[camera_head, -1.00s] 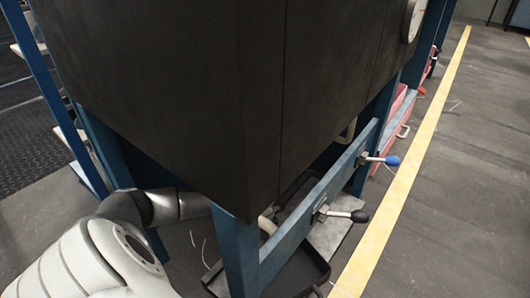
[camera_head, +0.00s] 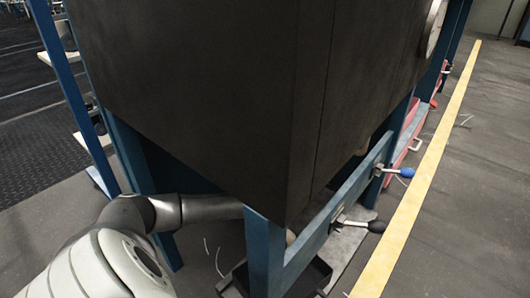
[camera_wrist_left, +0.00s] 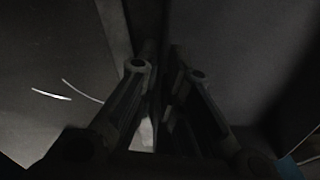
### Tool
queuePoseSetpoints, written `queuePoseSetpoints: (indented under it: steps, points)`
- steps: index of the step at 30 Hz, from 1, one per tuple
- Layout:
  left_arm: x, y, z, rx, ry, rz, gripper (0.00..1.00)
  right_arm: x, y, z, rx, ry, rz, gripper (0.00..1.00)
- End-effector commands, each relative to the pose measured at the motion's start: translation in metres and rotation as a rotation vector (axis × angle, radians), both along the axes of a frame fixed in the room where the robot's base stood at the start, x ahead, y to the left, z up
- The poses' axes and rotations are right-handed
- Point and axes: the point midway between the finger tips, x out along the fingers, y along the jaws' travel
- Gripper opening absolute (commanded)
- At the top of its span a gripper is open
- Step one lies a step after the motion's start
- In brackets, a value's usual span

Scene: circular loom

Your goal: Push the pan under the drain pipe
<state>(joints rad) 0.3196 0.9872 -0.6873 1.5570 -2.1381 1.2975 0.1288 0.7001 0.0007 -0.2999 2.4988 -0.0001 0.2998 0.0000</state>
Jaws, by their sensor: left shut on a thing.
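The pan (camera_head: 312,279) is a dark shallow tray on the floor at the bottom of the head view, partly hidden behind a blue post. A short pale pipe piece (camera_head: 290,237), apparently the drain pipe, shows above it under the black vessel. My left arm reaches in from the left behind the post, which hides its gripper in the head view. In the left wrist view my left gripper (camera_wrist_left: 168,72) has its fingers close together on a thin dark edge, apparently the pan's wall. The picture is too dark to show the grip clearly. My right gripper is out of view.
The large black vessel (camera_head: 230,90) fills the middle above. Its blue frame post (camera_head: 264,255) stands in front of the pan. A blue-tipped lever (camera_head: 407,172) and a black-tipped lever (camera_head: 376,226) jut right from the rail. Open floor lies beyond the yellow line (camera_head: 408,215).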

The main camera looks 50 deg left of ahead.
Motion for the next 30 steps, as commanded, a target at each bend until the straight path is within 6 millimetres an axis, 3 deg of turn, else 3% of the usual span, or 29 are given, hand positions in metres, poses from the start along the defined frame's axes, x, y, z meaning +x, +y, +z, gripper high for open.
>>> queuePoseSetpoints:
  steps: [1, 9, 10, 16, 25, 30]
  points:
    - [-0.005, 0.010, -0.002, 0.019, 0.013, -0.003, 0.00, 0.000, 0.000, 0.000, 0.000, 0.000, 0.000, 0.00]
    - [-0.005, 0.012, -0.002, 0.018, 0.012, -0.004, 0.00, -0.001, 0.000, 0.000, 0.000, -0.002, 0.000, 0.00]
    - [-0.005, 0.012, -0.002, 0.018, 0.012, -0.004, 0.11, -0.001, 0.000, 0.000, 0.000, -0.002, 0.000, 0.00]
    - [-0.003, 0.010, -0.002, 0.012, 0.008, -0.002, 0.35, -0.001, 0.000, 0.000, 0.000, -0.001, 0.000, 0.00]
    - [-0.002, 0.007, 0.000, 0.006, 0.004, -0.001, 0.35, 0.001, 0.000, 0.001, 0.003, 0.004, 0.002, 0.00]
    - [-0.001, 0.007, 0.018, 0.005, 0.001, -0.001, 0.35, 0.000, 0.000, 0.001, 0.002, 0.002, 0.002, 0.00]
